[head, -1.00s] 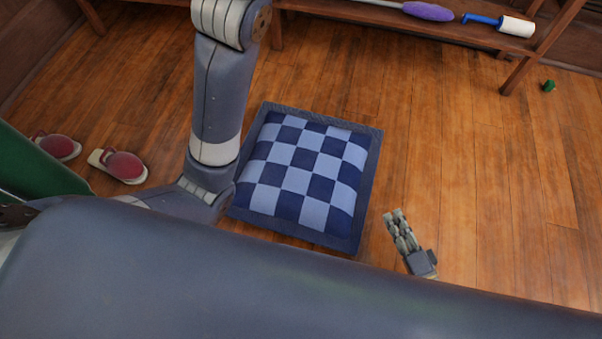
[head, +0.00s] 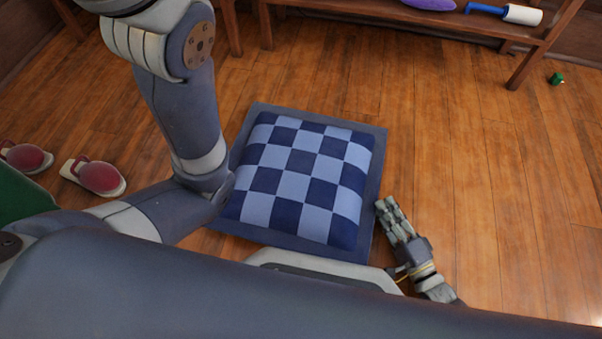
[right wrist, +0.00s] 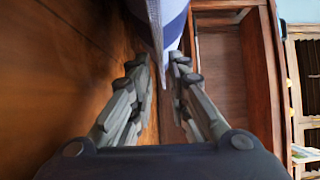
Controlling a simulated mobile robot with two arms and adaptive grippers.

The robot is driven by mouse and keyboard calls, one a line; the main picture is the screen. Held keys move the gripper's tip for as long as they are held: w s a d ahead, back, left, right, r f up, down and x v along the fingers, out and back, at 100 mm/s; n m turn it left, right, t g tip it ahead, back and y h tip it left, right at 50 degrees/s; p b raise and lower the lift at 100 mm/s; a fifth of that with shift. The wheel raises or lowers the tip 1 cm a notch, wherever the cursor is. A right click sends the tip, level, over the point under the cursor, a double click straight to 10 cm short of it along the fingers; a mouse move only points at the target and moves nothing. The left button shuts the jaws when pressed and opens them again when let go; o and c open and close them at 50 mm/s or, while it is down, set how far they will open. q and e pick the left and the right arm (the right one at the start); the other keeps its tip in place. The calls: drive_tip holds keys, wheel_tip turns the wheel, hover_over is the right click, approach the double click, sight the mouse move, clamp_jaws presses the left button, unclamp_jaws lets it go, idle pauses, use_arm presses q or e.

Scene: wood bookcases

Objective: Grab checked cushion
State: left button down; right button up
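The checked cushion (head: 300,172), in light and dark blue squares with a dark blue border, lies flat on the wood floor in the middle of the head view. My right gripper (head: 386,204) is at its right border, fingers pointing toward the cushion. In the right wrist view my right gripper (right wrist: 161,64) has its two fingers apart, and the cushion's edge (right wrist: 168,22) shows just beyond and between the fingertips. I cannot tell whether they touch it. My left gripper is not in view.
A pair of red-and-beige slippers (head: 94,177) lies at the left. A wooden shelf (head: 468,36) at the back holds a lint roller (head: 521,15) and a purple item (head: 430,3). A small green object (head: 556,79) is on the floor at right.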

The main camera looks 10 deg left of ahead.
sight(378, 194)
drive_tip(key=b+x, duration=0.3)
drive_tip(key=x, duration=0.1)
drive_tip(key=shift+f, duration=0.15)
drive_tip(key=shift+w+a, duration=0.2)
drive_tip(key=shift+w, duration=0.25)
drive_tip(key=shift+r, duration=0.3)
clamp_jaws()
